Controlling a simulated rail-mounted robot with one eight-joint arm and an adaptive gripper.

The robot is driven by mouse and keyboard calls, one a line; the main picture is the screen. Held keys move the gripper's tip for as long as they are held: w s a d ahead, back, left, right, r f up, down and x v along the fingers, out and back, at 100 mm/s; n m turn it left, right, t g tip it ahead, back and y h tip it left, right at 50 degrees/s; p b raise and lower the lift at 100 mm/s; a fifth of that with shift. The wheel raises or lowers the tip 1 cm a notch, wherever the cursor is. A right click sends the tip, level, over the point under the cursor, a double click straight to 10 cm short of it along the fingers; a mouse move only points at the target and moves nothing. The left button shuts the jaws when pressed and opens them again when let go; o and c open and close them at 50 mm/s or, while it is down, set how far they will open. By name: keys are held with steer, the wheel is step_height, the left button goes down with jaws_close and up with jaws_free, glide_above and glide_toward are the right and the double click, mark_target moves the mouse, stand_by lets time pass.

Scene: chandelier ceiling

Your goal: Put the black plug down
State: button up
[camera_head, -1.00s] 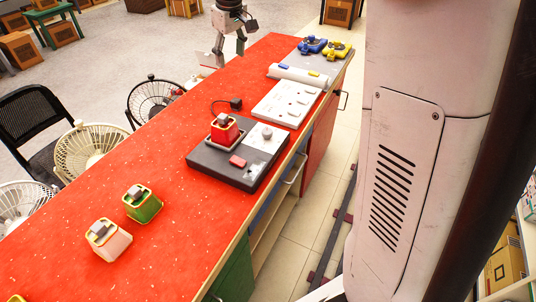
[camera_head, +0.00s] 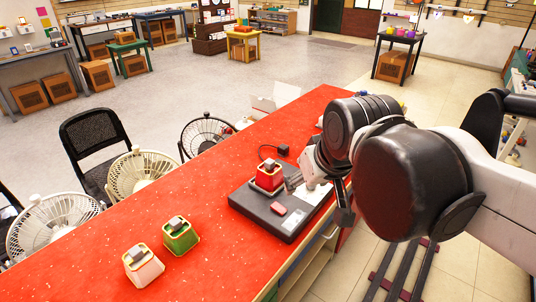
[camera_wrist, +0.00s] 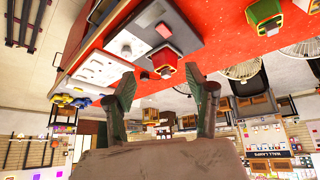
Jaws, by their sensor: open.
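The black plug (camera_head: 283,150) lies on the red table top (camera_head: 215,205) with its dark cord curving beside it, just behind the dark board. In the wrist view, which is upside down, a small dark shape between the fingers may be this plug; I cannot be sure. My gripper (camera_wrist: 160,72) is open, its two fingers spread wide with nothing held. In the head view my gripper (camera_head: 318,198) is low over the right part of the dark board, beside the red block, partly hidden by my arm.
A dark board (camera_head: 260,214) carries a red block (camera_head: 269,176) and a small red piece (camera_head: 279,209). Green (camera_head: 181,236) and white (camera_head: 143,265) blocks stand nearer. Fans (camera_head: 142,174) and a black chair (camera_head: 92,145) line the table's left side. The front table top is mostly clear.

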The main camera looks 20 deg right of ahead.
steer(key=shift+m+t, duration=0.3)
steer(key=shift+t, duration=0.1)
steer(key=s+f, duration=0.2)
steer(key=s, duration=0.1)
steer(key=s+f, duration=0.1)
steer(key=shift+s+a+f, duration=0.25)
steer(key=shift+f, duration=0.05)
stand_by(0.7)
